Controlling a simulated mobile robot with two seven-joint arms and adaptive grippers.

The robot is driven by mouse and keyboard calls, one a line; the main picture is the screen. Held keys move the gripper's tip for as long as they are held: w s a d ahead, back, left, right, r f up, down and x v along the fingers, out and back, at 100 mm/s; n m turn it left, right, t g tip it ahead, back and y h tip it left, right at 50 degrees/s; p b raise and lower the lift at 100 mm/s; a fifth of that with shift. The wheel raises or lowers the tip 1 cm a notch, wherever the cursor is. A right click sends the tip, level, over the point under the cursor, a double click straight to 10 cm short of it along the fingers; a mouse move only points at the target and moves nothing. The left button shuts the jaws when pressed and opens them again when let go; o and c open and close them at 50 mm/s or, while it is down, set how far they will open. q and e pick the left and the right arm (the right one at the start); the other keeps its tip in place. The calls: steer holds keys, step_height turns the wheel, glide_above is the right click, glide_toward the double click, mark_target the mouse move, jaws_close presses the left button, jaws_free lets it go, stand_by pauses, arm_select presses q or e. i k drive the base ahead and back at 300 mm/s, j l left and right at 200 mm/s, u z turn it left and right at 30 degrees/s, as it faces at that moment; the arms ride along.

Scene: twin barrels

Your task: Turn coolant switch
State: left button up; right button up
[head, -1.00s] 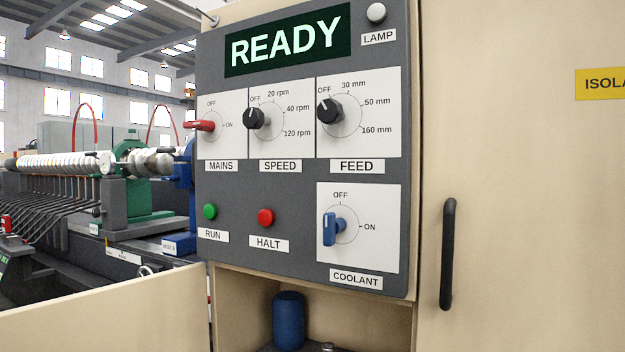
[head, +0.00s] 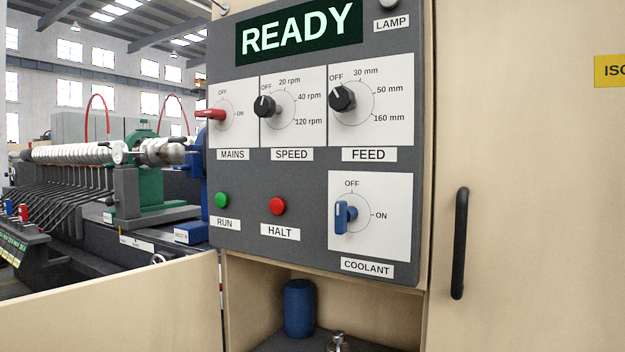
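The coolant switch is a blue lever knob (head: 342,217) on a white plate (head: 395,230) at the lower right of the grey control panel (head: 310,225). The plate is marked OFF at the top and ON at the right. The knob's handle stands about upright and juts toward the viewer; I cannot tell its exact setting. The COOLANT label (head: 367,268) is below it. Neither of my grippers shows in the head view.
The panel also holds the red MAINS lever (head: 211,114), black SPEED (head: 265,106) and FEED (head: 342,98) knobs, green RUN (head: 222,200) and red HALT (head: 277,206) buttons. A black door handle (head: 460,243) juts out at right. A blue canister (head: 298,308) stands in the niche below.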

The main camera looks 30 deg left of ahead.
mark_target(344, 214)
steer(key=l+u, duration=0.1)
steer(key=l, duration=1.4)
